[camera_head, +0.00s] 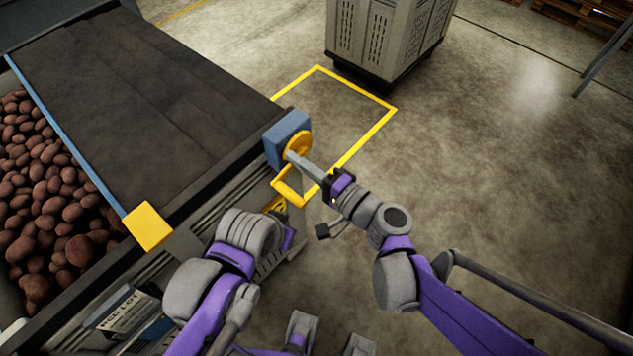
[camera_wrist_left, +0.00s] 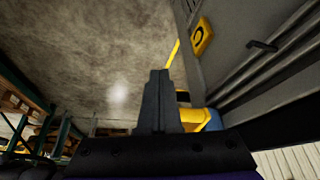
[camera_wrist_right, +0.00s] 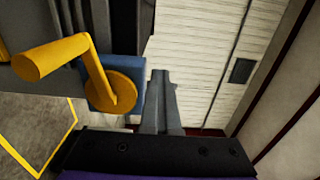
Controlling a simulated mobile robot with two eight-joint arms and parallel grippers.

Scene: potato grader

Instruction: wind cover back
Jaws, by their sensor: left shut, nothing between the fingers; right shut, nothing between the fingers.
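The dark cover (camera_head: 130,85) lies over much of the potato bed in the head view, with a blue bar (camera_head: 70,145) along its left edge. A blue box (camera_head: 275,152) with a yellow crank (camera_head: 301,143) sits at the near right corner of the bed. The crank's arm and handle show clearly in the right wrist view (camera_wrist_right: 40,62). My right gripper (camera_head: 291,156) is shut and empty, beside the crank hub; I cannot tell whether it touches. My left gripper (camera_wrist_left: 158,75) is shut and empty, low by the machine's side; its fingers are hard to make out in the head view.
Potatoes (camera_head: 50,190) lie uncovered left of the blue bar. A yellow block (camera_head: 148,227) caps the bar's near end. A grey crate (camera_head: 385,35) stands behind a yellow floor outline (camera_head: 365,138). The floor to the right is clear. Shelving (camera_wrist_left: 60,135) shows in the left wrist view.

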